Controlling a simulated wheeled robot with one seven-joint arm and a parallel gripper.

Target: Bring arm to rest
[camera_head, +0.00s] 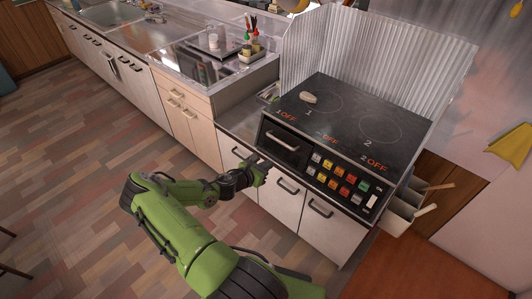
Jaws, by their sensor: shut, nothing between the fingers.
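My green arm reaches up from the bottom of the head view and bends at its elbow on the left. My gripper (261,168) is black and points right, at the front of the cabinets below the cooktop unit. It appears near a cabinet door's upper edge and the unit's lower left corner. Its fingers are small and dark here; they look closed, with nothing seen between them. I cannot tell whether the fingertips touch the cabinet.
The cooktop (352,122) stands on the counter with a small pale object (308,97) on it. White containers (398,214) hang at its right side. A sink (112,14) is at the far left. The wooden floor (65,160) at left is clear.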

